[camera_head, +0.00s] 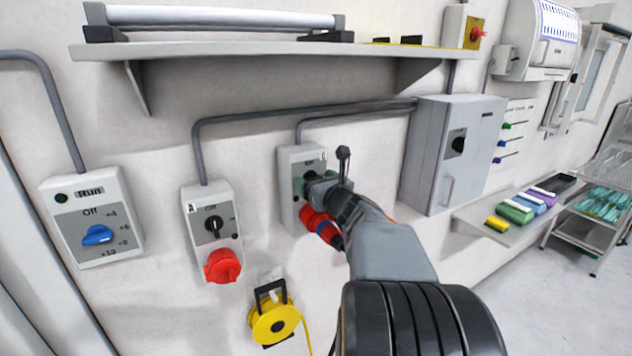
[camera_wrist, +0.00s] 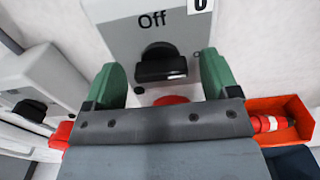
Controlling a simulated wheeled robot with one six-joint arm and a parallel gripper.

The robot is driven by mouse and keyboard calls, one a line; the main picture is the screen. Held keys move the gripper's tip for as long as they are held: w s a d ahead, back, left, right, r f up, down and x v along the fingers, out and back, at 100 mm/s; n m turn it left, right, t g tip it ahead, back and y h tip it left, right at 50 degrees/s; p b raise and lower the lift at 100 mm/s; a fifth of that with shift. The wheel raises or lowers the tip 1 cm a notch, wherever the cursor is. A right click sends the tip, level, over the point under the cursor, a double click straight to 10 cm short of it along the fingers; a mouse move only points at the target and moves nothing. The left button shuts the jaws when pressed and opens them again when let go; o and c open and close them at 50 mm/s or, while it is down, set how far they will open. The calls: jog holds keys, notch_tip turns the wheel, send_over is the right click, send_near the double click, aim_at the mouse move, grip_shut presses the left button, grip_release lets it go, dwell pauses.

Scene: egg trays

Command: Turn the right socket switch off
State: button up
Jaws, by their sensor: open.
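The right socket box (camera_head: 290,165) is grey and sits on the wall, second of two alike. In the wrist view its panel (camera_wrist: 118,33) bears the word "Off" above a black rotary switch (camera_wrist: 157,63), whose grip bar lies across the picture. My gripper (camera_head: 312,183) is at this box in the head view and hides most of the switch. In the wrist view its green fingers (camera_wrist: 160,76) are open, one on each side of the switch, with gaps visible. I cannot tell their depth. A red plug (camera_head: 318,225) with a blue ring hangs below the box.
The left socket box (camera_head: 190,200) has a black switch and a red outlet (camera_head: 222,265). A dial box (camera_head: 80,240) is farther left. A yellow cable reel (camera_head: 275,322) hangs below. A shelf (camera_head: 270,48) juts out above. A grey cabinet (camera_head: 425,150) stands close on the right.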

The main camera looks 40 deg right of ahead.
jog(key=c, duration=0.9)
jog(key=shift+f+n+b, duration=0.15)
jog(key=shift+n+b, duration=0.15)
jog(key=shift+b, duration=0.35)
jog(key=n+b, duration=0.2)
jog(key=b, duration=0.1)
jog(key=shift+f+b, duration=0.2)
jog(key=shift+b, duration=0.1)
jog(key=n+b, duration=0.6)
jog(key=b, duration=0.2)
jog(key=shift+a+b, duration=0.15)
jog(key=shift+b, duration=0.2)
jog(key=n+b, duration=0.4)
jog(key=b, duration=0.1)
jog(key=shift+n, duration=0.4)
jog(key=n+b, duration=0.4)
jog(key=shift+r+n, duration=0.15)
jog(key=shift+n, duration=0.25)
